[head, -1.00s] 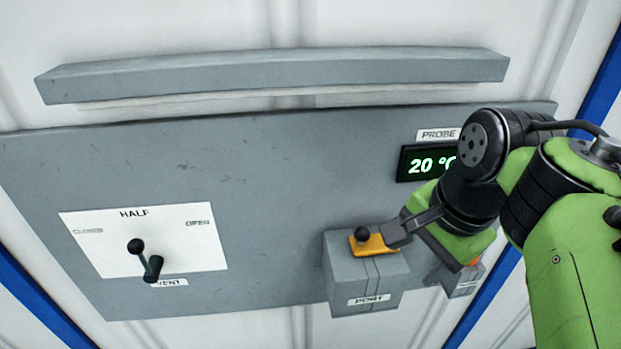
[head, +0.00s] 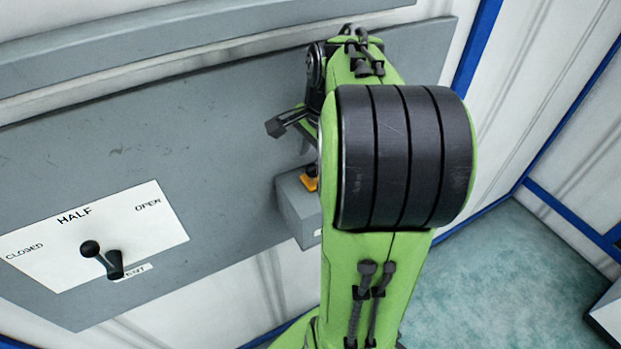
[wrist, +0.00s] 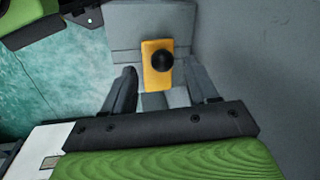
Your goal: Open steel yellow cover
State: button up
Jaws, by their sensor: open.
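The yellow cover (wrist: 151,76) is a small yellow plate with a round black knob (wrist: 163,61), lying on a grey box (wrist: 125,22). In the head view, only part of the yellow cover (head: 310,184) and the grey box (head: 298,212) shows beside my arm, which hides the rest. My gripper (wrist: 160,74) is open and empty, with one finger on each side of the yellow cover in the wrist view. In the head view, a finger of my gripper (head: 287,122) shows above the box, apart from the cover.
The box is on a grey wall panel (head: 200,120). A vent lever (head: 105,260) sticks out from a white plate marked CLOSED, HALF and OPEN at the left. A grey ledge (head: 170,40) runs above. Teal floor (head: 500,275) shows at the lower right.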

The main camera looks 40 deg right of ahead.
aim_at(314, 166)
jog(key=f+b, duration=0.2)
jog(key=f, duration=0.1)
jog(key=w+d+f+b, duration=0.1)
jog(key=f, duration=0.1)
jog(key=shift+a+r, duration=0.1)
jog(key=shift+r, duration=0.05)
grip_shut()
